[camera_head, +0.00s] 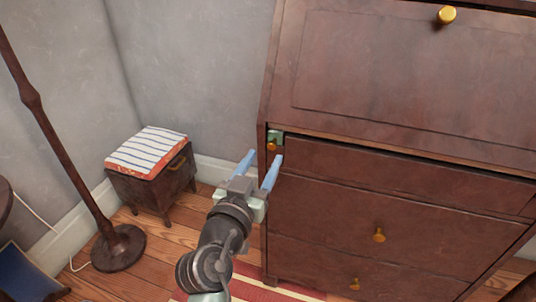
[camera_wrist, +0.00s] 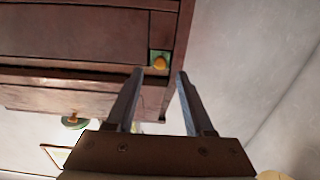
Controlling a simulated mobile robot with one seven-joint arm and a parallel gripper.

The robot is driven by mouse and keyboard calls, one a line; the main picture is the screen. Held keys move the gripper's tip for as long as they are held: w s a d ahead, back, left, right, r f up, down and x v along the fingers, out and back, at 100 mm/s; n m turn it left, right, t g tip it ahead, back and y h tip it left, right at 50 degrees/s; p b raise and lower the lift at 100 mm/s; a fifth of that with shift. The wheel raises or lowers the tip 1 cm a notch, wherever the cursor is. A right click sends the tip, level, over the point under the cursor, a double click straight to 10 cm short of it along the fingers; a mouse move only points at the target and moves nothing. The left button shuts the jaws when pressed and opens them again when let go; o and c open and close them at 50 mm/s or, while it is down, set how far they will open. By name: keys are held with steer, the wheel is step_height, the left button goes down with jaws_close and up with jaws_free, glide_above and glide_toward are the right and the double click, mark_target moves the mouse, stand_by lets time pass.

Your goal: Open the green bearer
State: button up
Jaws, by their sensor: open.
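The green bearer (camera_head: 277,136) is a small green-faced block with a brass knob (camera_head: 271,146). It sits at the upper left corner of the brown desk, left of the top drawer, and looks about flush with the front. The wrist view also shows the green bearer (camera_wrist: 153,56) and its knob (camera_wrist: 160,63), just beyond my fingertips. My gripper (camera_head: 263,158) is open, with its two blue-grey fingers pointing at the bearer. In the wrist view my gripper (camera_wrist: 160,72) has the knob lined up between its fingers, nearer the left one. No contact shows.
The desk's slanted lid (camera_head: 400,75) is shut above the bearer. Drawers (camera_head: 330,215) with brass knobs lie below. A stool with a striped cushion (camera_head: 148,150) and a floor lamp's base (camera_head: 118,250) stand left. Wall (camera_head: 200,60) and open floor lie beside the desk.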

mark_target(271, 146)
steer(key=shift+b+x, duration=0.35)
steer(key=shift+x, duration=1.55)
steer(key=shift+c, duration=0.3)
jaws_close()
